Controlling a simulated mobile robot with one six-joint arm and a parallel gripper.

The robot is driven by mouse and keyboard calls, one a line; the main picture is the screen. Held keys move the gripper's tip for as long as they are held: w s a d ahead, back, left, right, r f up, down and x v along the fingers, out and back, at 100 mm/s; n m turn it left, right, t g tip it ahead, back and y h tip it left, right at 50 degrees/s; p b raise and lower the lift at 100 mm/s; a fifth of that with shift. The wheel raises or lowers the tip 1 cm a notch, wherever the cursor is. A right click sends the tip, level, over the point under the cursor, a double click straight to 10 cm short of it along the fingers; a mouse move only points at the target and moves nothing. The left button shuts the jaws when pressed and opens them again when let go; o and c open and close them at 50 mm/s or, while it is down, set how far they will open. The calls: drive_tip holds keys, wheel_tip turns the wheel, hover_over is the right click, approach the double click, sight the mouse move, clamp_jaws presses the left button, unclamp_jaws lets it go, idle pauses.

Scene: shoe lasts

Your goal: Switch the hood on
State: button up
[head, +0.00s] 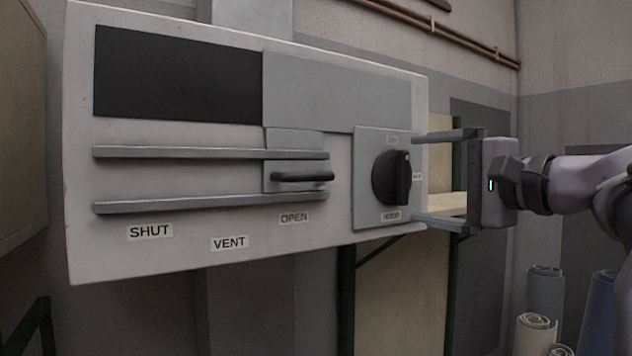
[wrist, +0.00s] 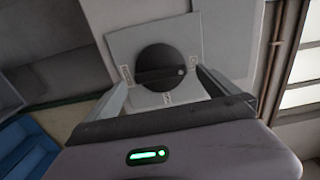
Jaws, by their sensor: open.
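The hood switch is a black rotary knob (head: 392,178) on a grey square plate (head: 367,205) at the right end of a pale panel. A label above it is too small to read surely, a "HOOD" label is below it, and a small label is at its right. The knob's grip bar stands about upright in the head view. My gripper (head: 420,180) is open, its two fingers pointing at the plate above and below the knob. In the wrist view the knob (wrist: 160,68) lies between the open fingers. Whether the fingertips touch the plate I cannot tell.
A sliding handle (head: 303,176) sits at the "OPEN" end of two rails (head: 210,153) on the panel (head: 90,240), left of the knob. Rolled sheets (head: 536,335) stand at the lower right. A pipe (head: 440,30) runs along the wall above.

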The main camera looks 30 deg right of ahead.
drive_tip(key=s, duration=1.2)
drive_tip(key=shift+d, duration=0.45)
drive_tip(key=shift+w, duration=0.1)
